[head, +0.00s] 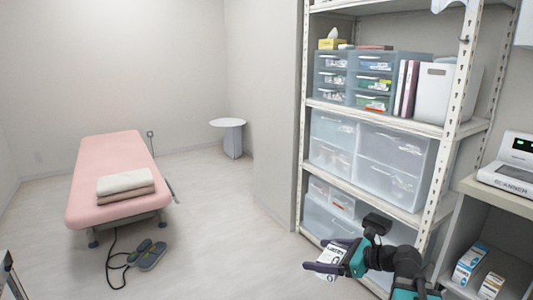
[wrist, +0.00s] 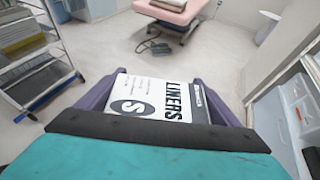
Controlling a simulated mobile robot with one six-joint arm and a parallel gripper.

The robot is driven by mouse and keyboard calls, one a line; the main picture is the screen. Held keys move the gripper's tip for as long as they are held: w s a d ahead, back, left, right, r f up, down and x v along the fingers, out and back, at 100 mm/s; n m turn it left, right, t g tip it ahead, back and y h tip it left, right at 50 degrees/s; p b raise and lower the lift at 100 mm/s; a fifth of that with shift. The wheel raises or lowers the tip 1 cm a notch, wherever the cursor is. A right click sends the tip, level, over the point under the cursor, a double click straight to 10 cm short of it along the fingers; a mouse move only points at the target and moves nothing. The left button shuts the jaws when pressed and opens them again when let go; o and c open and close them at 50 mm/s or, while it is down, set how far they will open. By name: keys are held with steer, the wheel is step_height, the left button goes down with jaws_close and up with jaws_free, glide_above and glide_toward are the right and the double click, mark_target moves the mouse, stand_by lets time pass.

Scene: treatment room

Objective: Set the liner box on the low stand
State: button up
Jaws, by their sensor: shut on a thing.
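My gripper (head: 318,255) is shut on the liner box (head: 331,262), a white box with dark print, and holds it in the air in front of the shelving. In the wrist view the liner box (wrist: 165,102) lies between the two purple fingers, with "LINERS" and an "S" readable on its face. A low white stand (head: 228,123) with a round top is at the back, right of the bed and apart from my gripper. Its top looks bare. Part of it also shows at the upper right of the wrist view (wrist: 268,17).
Metal shelving (head: 452,130) with bins is close on my right. A wheeled cart (wrist: 35,60) is at left. The floor between bed and shelving is clear.

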step_height(320, 180, up, 13)
steer(key=p, duration=1.7)
steer(key=shift+r+p, duration=0.2)
steer(key=shift+p, duration=0.1)
steer(key=shift+s, duration=0.1)
